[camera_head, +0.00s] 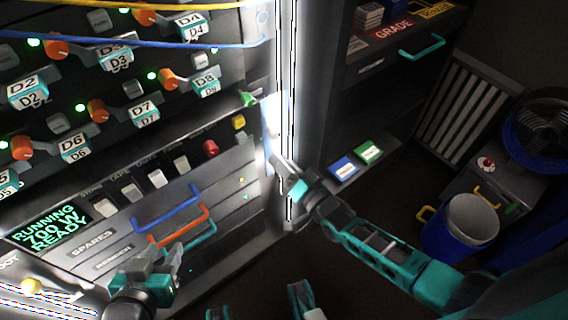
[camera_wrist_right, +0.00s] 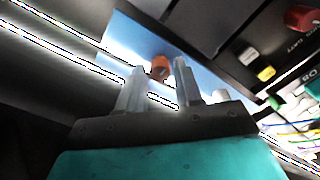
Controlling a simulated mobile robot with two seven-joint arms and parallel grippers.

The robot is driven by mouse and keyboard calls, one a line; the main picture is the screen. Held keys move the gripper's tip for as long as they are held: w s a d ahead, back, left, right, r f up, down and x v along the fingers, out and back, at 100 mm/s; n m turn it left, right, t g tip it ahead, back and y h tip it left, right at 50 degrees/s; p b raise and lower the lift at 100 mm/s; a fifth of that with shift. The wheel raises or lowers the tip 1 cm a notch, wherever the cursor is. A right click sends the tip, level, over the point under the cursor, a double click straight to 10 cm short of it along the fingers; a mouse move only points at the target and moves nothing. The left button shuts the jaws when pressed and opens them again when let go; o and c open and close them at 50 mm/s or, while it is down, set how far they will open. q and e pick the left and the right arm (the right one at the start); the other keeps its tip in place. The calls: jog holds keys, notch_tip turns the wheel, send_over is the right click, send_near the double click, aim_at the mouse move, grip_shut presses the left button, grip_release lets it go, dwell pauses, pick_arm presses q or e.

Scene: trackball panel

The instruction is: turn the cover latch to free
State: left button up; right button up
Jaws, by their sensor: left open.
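A small orange knob (camera_wrist_right: 158,67), which looks like the cover latch, sits on a pale blue shiny plate (camera_wrist_right: 130,40) in the right wrist view. My right gripper (camera_wrist_right: 160,66) is open, with its fingertips on either side of the knob. I see a gap around the knob, and contact cannot be told. In the head view my right gripper (camera_head: 276,163) reaches the right edge of the panel, by the pale plate (camera_head: 268,117); the knob is hidden there. My left gripper (camera_head: 164,256) is open and empty in front of the lower drawers.
The panel carries orange knobs, a red button (camera_head: 210,148) and a yellow button (camera_head: 239,122). Blue (camera_head: 168,212) and orange (camera_head: 180,228) drawer handles stick out near my left gripper. A shelf (camera_head: 360,165) and a blue bucket (camera_head: 460,228) stand to the right.

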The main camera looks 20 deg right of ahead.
pick_arm(q)
jog(key=shift+a, duration=0.1)
pick_arm(e)
jog(key=shift+o, duration=1.1)
jog(key=shift+s, duration=0.1)
pick_arm(q)
notch_tip(320, 180, up, 2)
jog(key=shift+r+p, duration=0.15)
jog(key=shift+p, duration=1.1)
pick_arm(e)
jog(key=v, duration=1.2)
jog(key=shift+s, duration=0.3)
jog(key=shift+d, duration=0.15)
pick_arm(q)
notch_tip(320, 180, up, 8)
jog(key=s+a+p, duration=0.1)
jog(key=a+p, duration=0.2)
jog(key=p, duration=0.8)
jog(key=shift+s+f+y+p, duration=0.2)
jog(key=shift+s+y+p, duration=0.1)
jog(key=shift+y+p, duration=0.1)
pick_arm(e)
jog(key=s+r+n+g+h, duration=0.2)
jog(key=r+n+g, duration=0.1)
jog(key=r, duration=0.3)
jog(key=s+r+n+g+h, duration=0.2)
jog(key=r+n+g, duration=0.1)
jog(key=r, duration=0.4)
jog(key=shift+s+a+n, duration=0.35)
jog(key=shift+n, duration=0.55)
